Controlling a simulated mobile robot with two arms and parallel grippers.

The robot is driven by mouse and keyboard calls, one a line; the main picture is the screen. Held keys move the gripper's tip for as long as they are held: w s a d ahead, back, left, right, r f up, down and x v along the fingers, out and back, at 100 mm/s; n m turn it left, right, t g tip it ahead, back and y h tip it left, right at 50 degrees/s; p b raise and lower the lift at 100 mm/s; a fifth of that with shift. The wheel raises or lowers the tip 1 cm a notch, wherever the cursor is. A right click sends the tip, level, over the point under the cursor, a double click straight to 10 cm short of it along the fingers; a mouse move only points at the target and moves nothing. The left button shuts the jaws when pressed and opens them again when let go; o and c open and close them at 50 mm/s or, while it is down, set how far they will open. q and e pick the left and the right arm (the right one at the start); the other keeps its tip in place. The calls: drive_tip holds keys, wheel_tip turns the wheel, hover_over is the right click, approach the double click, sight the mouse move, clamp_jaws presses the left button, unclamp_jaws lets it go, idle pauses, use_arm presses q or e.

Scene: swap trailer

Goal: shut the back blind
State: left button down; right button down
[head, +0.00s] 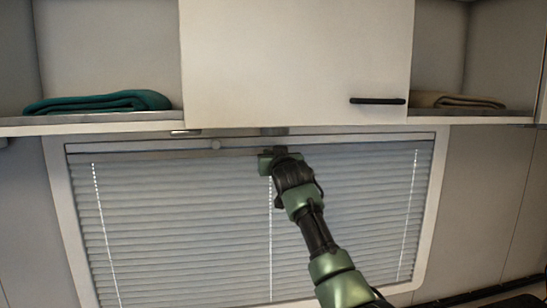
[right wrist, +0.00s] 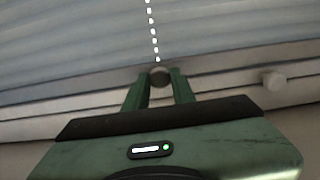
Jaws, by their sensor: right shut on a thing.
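The back blind (head: 170,215) is a grey pleated blind that fills the pale window frame (head: 64,195) from a rail near the top down to the lower part of the view. My right gripper (head: 277,158) is up at the blind's top rail, a little right of the middle. In the right wrist view, my right gripper's green fingers (right wrist: 159,84) are shut around a small round knob (right wrist: 159,75) at the edge of the pleats. My left gripper is not in view.
A white overhead cupboard (head: 295,60) with a dark handle (head: 377,101) hangs just above the window. Open shelves beside it hold a folded teal cloth (head: 100,101) and a folded beige cloth (head: 455,100). A second round knob (right wrist: 273,81) sits on the nearby rail.

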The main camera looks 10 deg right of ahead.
drive_tip(key=shift+r, duration=0.55)
drive_tip(key=c, duration=1.2)
unclamp_jaws()
drive_tip(key=shift+o, duration=0.2)
drive_tip(key=shift+f, duration=0.2)
drive_tip(key=shift+f, duration=0.1)
drive_tip(key=s+b, duration=0.5)
drive_tip(key=s, duration=0.2)
drive_tip(key=shift+s, duration=0.4)
drive_tip(key=shift+d, duration=0.2)
